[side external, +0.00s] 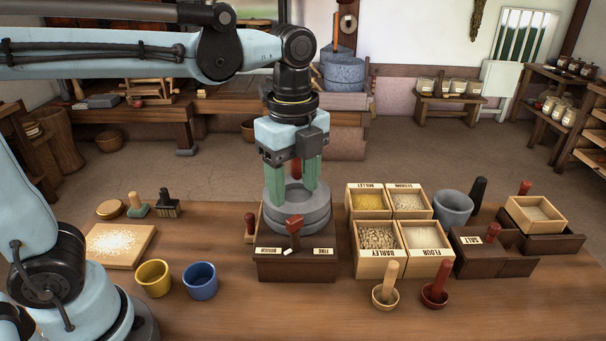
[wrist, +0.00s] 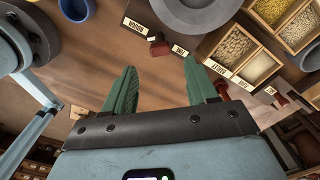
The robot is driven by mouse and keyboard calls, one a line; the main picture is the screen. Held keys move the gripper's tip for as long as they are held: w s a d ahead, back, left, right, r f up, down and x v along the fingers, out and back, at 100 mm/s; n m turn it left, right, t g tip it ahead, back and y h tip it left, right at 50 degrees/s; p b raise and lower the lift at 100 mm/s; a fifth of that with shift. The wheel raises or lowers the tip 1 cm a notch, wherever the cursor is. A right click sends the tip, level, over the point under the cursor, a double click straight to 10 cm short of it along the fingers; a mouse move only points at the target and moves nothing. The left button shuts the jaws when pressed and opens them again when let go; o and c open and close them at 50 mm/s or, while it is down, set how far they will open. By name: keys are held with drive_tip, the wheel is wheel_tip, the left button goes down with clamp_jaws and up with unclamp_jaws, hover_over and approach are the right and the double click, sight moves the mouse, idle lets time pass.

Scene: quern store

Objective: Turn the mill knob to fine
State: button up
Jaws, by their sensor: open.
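The mill (side external: 297,212) has grey round stones on a dark wooden base (side external: 280,270) in the side view. A red knob (side external: 293,226) stands at its front, between a label on the left that looks like ROUGH (side external: 270,250) and the FINE label (side external: 324,251) on the right. A small white mark shows below the knob. In the wrist view the knob (wrist: 159,47) also lies between the two labels. My gripper (side external: 292,196) is open and empty, its green fingers pointing down over the stones. The knob is not between the fingers.
Grain boxes (side external: 390,278) stand close to the mill's right, with a salt box (side external: 478,258) beyond. A yellow cup (side external: 153,278) and a blue cup (side external: 200,281) stand left. Two small bowls with pestles sit front right. Table in front of the mill is clear.

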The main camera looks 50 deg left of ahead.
sight(294, 218)
drive_tip(key=shift+f, duration=3.05)
drive_tip(key=c, duration=1.1)
drive_tip(key=shift+o, duration=0.2)
